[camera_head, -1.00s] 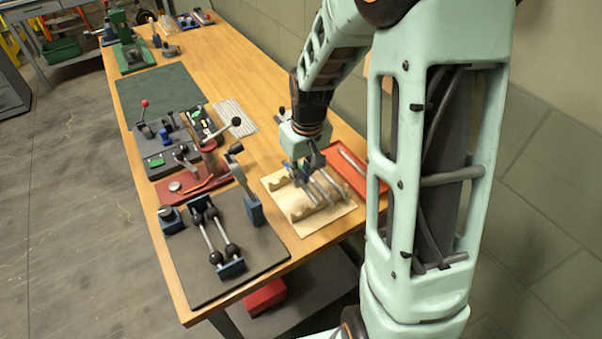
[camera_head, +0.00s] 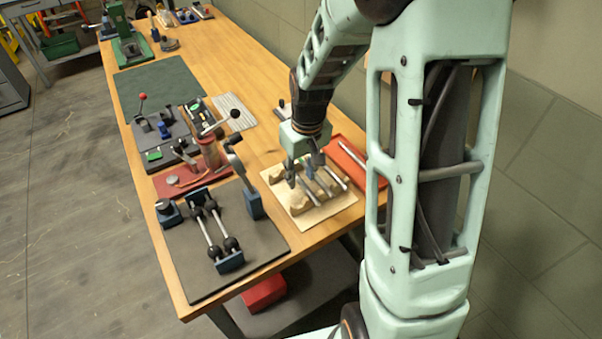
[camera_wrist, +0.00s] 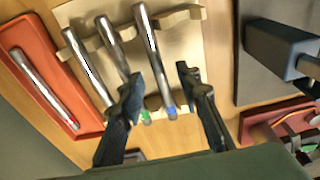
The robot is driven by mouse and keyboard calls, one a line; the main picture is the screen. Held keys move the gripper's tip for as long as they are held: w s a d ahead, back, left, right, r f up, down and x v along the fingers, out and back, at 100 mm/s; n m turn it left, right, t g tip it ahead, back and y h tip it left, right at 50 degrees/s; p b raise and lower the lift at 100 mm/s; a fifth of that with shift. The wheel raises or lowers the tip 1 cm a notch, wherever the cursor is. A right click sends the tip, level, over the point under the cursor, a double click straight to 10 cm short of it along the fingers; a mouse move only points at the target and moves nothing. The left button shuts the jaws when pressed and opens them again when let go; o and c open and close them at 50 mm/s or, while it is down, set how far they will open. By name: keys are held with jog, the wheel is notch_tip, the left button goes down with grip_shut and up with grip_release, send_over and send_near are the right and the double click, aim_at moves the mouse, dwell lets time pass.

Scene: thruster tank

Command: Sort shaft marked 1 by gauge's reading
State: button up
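A pale wooden rack (camera_head: 325,212) holds several metal shafts near the right edge of the bench. In the wrist view three shafts lie side by side on the rack (camera_wrist: 185,60): a blue-ended shaft (camera_wrist: 149,42), a green-ended shaft (camera_wrist: 112,45) and another shaft (camera_wrist: 86,65). I cannot read a number on any of them. My gripper (camera_head: 306,170) is open above the rack. In the wrist view its fingers (camera_wrist: 158,85) are on either side of the blue-ended shaft, with gaps. I cannot make out a gauge reading.
A red tray (camera_head: 374,184) with one red-ended shaft (camera_wrist: 42,85) lies beside the rack. A dark board (camera_head: 190,275) with a fixture of rods and black knobs stands at front left. A red-based lever device (camera_head: 165,185) is behind it. A green mat (camera_head: 158,88) farther back is clear.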

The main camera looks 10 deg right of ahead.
notch_tip(320, 180, up, 12)
jog(key=s, duration=0.1)
jog(key=shift+s+d, duration=0.2)
dwell(0.3)
dwell(0.5)
